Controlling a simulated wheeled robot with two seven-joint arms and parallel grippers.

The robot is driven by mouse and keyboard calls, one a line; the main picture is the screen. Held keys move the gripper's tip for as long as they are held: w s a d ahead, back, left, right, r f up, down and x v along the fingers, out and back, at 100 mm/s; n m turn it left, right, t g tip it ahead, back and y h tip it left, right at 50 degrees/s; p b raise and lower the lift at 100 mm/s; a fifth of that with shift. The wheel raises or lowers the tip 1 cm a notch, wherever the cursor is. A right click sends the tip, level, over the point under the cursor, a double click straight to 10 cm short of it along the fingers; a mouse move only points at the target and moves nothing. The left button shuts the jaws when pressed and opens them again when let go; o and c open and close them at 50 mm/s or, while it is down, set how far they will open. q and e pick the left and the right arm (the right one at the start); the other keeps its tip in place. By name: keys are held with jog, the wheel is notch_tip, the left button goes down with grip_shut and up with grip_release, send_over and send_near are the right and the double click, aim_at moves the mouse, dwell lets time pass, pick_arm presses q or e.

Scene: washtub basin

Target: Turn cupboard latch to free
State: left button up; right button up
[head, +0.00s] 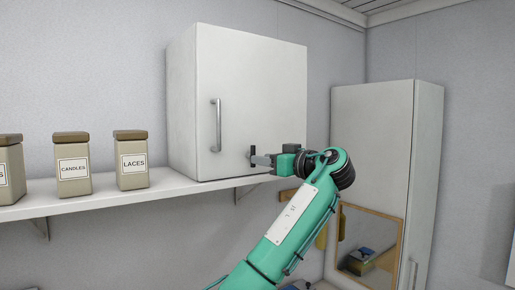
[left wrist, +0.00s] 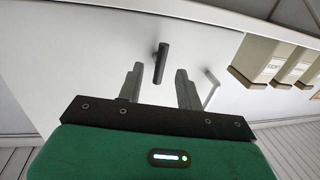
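The white cupboard (head: 240,85) sits on the wall shelf, its door shut. A small dark latch (head: 252,155) is on the lower right of the door and looks upright in the head view. My left gripper (head: 262,160) is at the latch, coming from the right. In the left wrist view the dark latch (left wrist: 160,62) shows between the two grey fingers, with gaps on both sides. The fingers are open and hold nothing. I cannot tell whether the fingertips reach past the latch bar. My right gripper is not in view.
A metal bar handle (head: 216,125) stands out on the door, left of the latch. Jars labelled LACES (head: 132,162) and CANDLES (head: 73,165) stand on the shelf (head: 110,202) to the left. A tall white cabinet (head: 385,140) and a framed mirror (head: 345,215) are at the right.

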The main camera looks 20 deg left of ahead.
pick_arm(q)
jog(key=p+x, duration=0.1)
jog(key=x, duration=0.2)
jog(key=shift+a, duration=0.15)
jog(key=shift+c, duration=0.5)
grip_shut()
